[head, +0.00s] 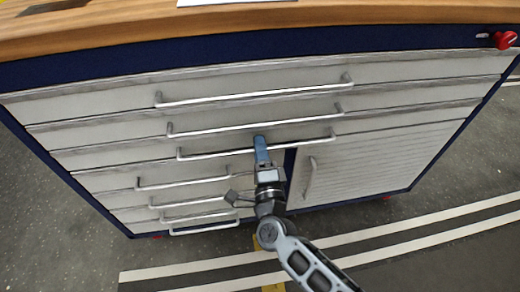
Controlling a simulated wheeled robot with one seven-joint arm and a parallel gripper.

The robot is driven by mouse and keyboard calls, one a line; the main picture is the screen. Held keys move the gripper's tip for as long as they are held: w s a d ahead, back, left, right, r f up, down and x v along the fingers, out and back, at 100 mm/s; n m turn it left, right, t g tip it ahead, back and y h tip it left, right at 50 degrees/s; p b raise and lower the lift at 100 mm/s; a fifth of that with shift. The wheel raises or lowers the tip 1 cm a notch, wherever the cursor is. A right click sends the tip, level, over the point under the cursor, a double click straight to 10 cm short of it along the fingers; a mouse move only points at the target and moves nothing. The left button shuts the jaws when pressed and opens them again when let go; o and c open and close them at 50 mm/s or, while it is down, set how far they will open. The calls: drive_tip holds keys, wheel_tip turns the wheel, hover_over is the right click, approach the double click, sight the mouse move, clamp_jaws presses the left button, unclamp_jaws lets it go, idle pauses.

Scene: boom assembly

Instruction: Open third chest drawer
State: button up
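The chest is a dark blue cabinet with light grey drawer fronts and bar handles, under a wooden top. Its third drawer (105,157), counted from the top, looks closed and flush with its neighbours. The third drawer's long bar handle (212,154) runs across the front. My gripper (260,143) reaches up from below, with its blue fingers overlapping the middle of this handle. The fingers hide that part of the bar. I cannot tell whether they are around it, touching it or just in front of it, or whether they are open.
Two drawers with long handles are above, the second drawer's handle (215,130) just over my fingertips. Shorter drawers lie lower left, with a ribbed cabinet door (375,165) lower right. A red object (505,40) sits at the top right corner. The striped floor (440,238) in front looks clear.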

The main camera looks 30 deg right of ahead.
drive_tip(key=shift+c, duration=0.3)
clamp_jaws()
idle(0.3)
